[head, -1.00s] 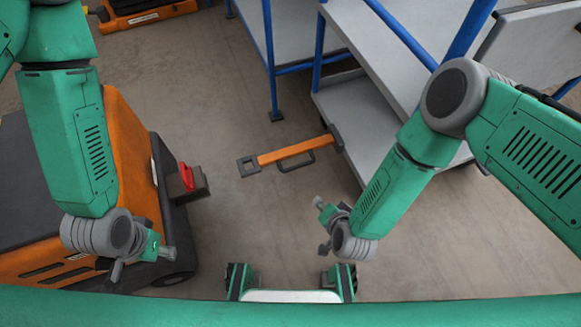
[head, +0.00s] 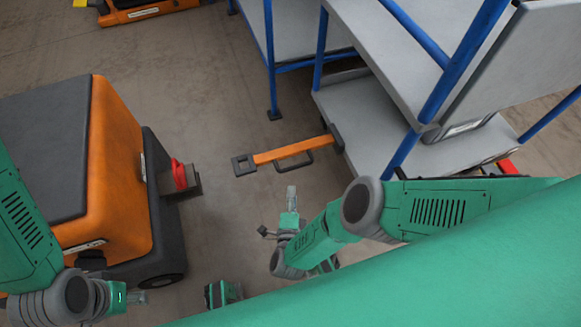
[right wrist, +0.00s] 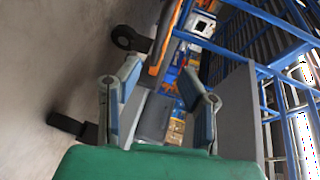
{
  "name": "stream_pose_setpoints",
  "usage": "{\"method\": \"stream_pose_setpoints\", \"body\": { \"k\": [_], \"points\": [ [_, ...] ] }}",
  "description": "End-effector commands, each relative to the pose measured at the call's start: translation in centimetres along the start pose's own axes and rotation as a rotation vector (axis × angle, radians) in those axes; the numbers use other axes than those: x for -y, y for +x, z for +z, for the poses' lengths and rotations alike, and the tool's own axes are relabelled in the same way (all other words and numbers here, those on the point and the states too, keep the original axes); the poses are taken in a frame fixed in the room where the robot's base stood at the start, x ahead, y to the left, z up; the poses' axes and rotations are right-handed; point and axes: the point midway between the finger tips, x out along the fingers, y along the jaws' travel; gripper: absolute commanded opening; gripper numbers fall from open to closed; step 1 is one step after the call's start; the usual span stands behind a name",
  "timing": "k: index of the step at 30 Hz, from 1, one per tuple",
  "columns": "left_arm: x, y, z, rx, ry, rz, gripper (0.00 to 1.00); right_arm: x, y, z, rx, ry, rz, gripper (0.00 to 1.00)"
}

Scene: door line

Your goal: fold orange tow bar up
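The orange tow bar (head: 285,152) sticks out low from the shelf cart, roughly level above the floor. It has a dark square eye at its left end and a black loop handle on its near side. My right gripper (head: 278,212) is open and empty, on the near side of the bar and apart from it. In the right wrist view, my gripper's fingers (right wrist: 168,88) are spread, with a narrow orange bar (right wrist: 159,54) beyond them. My left gripper (head: 130,298) is at the lower left, away from the bar; its finger opening is unclear.
The grey shelf cart (head: 362,115) with blue posts stands right of the bar. An orange and black tug vehicle (head: 115,175) with a red-topped hitch (head: 180,175) stands at left. Floor between tug and bar is clear. Another orange machine (head: 150,12) is at the back.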

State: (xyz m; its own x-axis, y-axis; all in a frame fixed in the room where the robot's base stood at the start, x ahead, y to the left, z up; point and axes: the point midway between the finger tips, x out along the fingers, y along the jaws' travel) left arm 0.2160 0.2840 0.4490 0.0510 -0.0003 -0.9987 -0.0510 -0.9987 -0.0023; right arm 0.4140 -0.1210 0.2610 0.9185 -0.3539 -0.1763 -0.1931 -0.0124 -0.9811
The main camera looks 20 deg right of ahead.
Motion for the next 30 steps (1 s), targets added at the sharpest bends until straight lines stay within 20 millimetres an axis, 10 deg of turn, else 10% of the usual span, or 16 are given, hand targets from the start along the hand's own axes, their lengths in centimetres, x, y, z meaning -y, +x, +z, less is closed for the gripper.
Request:
{"method": "stream_pose_setpoints", "body": {
  "k": [15, 30],
  "points": [
    [-0.1, 3.7, 0.2, 0.0, 0.001, 0.0, 0.34, -0.3, 10.2, -0.1, 0.0, 0.0, -0.001, 0.34],
    [0.0, 4.1, 0.2, 0.001, 0.0, 0.0, 0.34, -0.1, 11.6, -0.2, 0.001, 0.001, 0.002, 0.27]
  ]
}}
